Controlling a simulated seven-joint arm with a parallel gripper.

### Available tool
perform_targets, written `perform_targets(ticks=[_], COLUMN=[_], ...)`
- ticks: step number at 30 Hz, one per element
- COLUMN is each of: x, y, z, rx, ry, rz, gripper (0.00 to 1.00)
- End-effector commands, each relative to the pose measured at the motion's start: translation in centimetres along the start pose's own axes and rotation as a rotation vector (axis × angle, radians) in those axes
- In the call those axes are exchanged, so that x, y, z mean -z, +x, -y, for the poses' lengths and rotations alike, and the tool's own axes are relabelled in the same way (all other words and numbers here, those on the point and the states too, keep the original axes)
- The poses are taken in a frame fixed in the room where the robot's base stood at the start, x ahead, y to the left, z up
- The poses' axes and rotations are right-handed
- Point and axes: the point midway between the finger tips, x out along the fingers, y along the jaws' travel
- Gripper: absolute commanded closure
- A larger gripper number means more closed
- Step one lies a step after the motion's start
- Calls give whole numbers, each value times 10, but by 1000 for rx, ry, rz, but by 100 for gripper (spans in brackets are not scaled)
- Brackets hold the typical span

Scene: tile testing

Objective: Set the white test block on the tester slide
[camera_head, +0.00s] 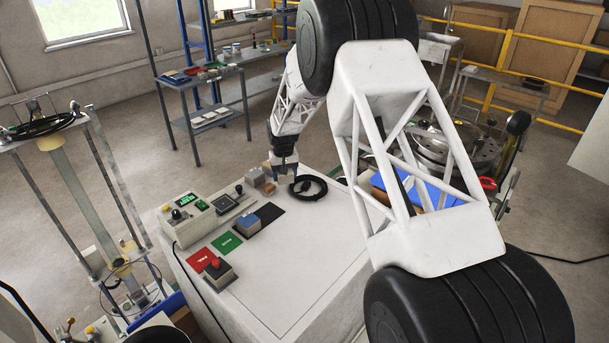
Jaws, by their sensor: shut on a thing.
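My gripper (285,176) points down over the far edge of the white-topped bench. It is shut on a small pale piece that looks to be the white test block. The piece is mostly hidden between the fingers and too small to make out well. A tester box with a green display (188,201) stands at the bench's left edge. A grey device with a blue top (247,223) sits at a black mat (267,214), nearer than my gripper. I cannot tell for sure which part is the tester slide.
A beige block (255,177) and a small orange-brown block (269,188) are left of my gripper. A black cable coil (308,187) lies to its right. The bench top (290,270) is clear in front.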

Motion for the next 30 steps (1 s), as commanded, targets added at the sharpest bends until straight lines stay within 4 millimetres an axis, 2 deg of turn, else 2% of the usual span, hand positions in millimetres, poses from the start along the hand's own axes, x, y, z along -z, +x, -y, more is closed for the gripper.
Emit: perform_targets(ticks=[1, 12, 18, 24, 30], x=[2, 1, -5, -10, -11], y=[-2, -8, -12, -15, -16], z=[18, 135, 190, 224, 234], rx=[0, 0, 0, 0, 0], ry=[-39, -333, -471, -558, -585], rz=[-1, -1, -1, -1, -1], gripper=[72, 72, 72, 72, 72])
